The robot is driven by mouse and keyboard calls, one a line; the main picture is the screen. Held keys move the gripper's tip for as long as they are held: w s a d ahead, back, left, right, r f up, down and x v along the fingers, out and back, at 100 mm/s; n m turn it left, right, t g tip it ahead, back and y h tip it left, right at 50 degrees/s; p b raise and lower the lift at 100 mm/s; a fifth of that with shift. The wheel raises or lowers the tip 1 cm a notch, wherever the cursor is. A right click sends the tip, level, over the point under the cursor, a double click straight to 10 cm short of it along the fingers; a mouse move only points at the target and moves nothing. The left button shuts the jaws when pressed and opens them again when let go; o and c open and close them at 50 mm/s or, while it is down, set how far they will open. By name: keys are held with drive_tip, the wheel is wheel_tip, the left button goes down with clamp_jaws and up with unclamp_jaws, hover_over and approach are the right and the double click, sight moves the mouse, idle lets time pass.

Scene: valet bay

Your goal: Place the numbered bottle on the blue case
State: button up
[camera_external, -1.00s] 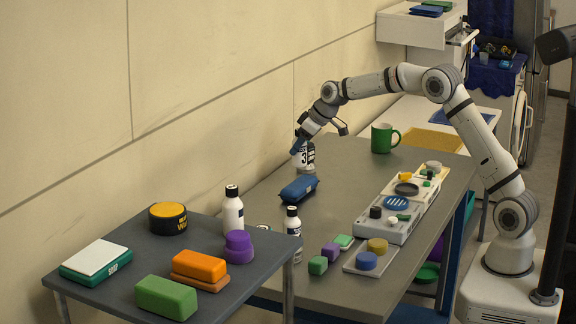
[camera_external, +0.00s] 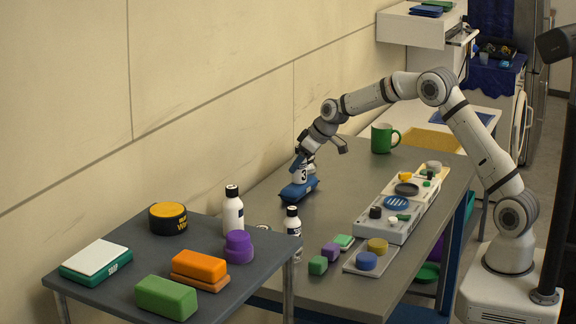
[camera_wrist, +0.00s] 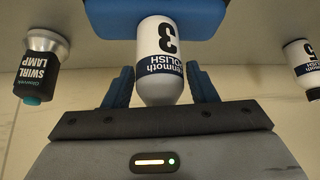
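The gripper partly hides the bottle's top in the external view.
In the wrist view, a swirl lamp (camera_wrist: 40,68) is at left and another labelled bottle (camera_wrist: 302,65) at right, both apart from my fingers. A green mug (camera_external: 381,138) and a grey tray of parts (camera_external: 392,230) are on the table's right side. The wall is close at left.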

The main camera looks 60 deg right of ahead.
drive_tip(key=shift+o, duration=0.9)
drive_tip(key=shift+s+r, duration=0.15)
drive_tip(key=shift+r, duration=0.3)
drive_tip(key=a+b+v, duration=0.1)
drive_tip(key=v, duration=1)
drive_tip(key=s+a+r+g, duration=0.1)
drive_tip(key=s+a, duration=0.3)
drive_tip(key=s, duration=0.5)
drive_tip(key=s+a+r+g, duration=0.1)
drive_tip(key=s+a+r, duration=0.1)
drive_tip(key=s+a, duration=0.5)
drive_tip(key=s+a+f+g, duration=0.1)
drive_tip(key=s+f, duration=0.2)
drive_tip(key=s, duration=0.9)
drive_tip(key=s+a+f+m, duration=0.1)
drive_tip(key=s+f, duration=0.2)
drive_tip(key=s, duration=1)
drive_tip(key=shift+a+f+g+h, duration=0.2)
drive_tip(key=shift+g+h, duration=0.1)
drive_tip(key=shift+g, duration=0.1)
